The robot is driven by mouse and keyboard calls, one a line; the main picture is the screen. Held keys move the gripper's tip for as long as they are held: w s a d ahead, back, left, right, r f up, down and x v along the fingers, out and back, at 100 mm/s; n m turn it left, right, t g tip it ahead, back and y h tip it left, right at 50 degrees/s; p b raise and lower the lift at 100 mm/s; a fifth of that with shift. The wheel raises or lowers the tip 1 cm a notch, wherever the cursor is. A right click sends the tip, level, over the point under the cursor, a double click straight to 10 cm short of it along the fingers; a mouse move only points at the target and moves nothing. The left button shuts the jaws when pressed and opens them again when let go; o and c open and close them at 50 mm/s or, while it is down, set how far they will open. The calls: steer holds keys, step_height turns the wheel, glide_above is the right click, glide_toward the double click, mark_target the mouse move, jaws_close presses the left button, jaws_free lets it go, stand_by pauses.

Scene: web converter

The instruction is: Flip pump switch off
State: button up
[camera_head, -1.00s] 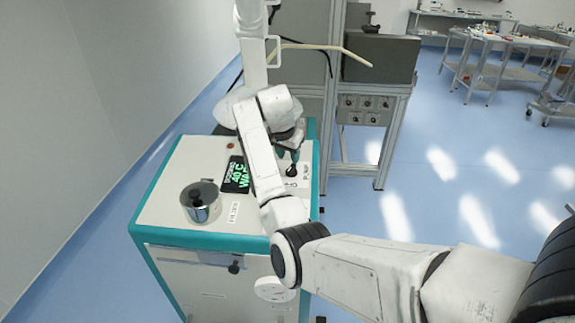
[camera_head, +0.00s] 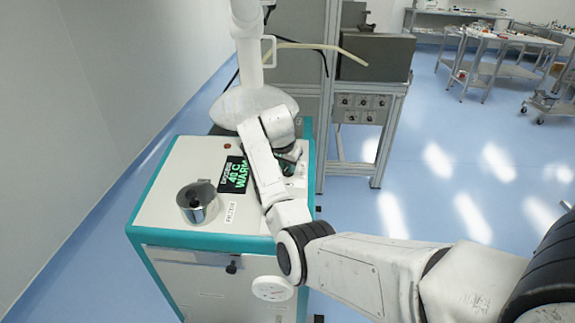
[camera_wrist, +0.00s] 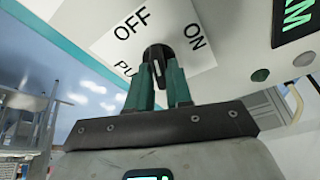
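The pump switch (camera_wrist: 157,55) is a small black knob on a white label (camera_wrist: 110,45) in the wrist view. OFF is printed at its upper left, ON at its right, and part of a pump word below left. My gripper (camera_wrist: 160,72) has two teal fingers close together, one on each side of the knob, and appears shut on it. Which mark the knob points to I cannot tell. In the head view, my gripper (camera_head: 288,163) is at the right side of the machine's top (camera_head: 165,170), and the arm hides the switch.
A metal pot (camera_head: 197,204) stands on the machine's left. A black display (camera_head: 234,174) with green text lies left of my arm. A white column (camera_head: 247,45) rises behind, with a metal frame (camera_head: 385,140) at back right. Open floor (camera_head: 430,190) lies to the right.

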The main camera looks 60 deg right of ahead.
jaws_close()
steer(key=shift+r, duration=0.1)
steer(key=shift+r+n+t+p, duration=0.15)
steer(key=shift+n+t+p, duration=0.15)
steer(key=shift+n+p, duration=0.75)
steer(key=n+p, duration=0.1)
steer(key=n, duration=0.2)
steer(key=shift+f+t+p, duration=0.2)
steer(key=shift+t+p, duration=0.1)
steer(key=shift+p, duration=0.05)
steer(key=shift+o, duration=2.1)
jaws_free()
steer(key=b+v, duration=0.1)
steer(key=v, duration=0.9)
steer(key=shift+r, duration=0.35)
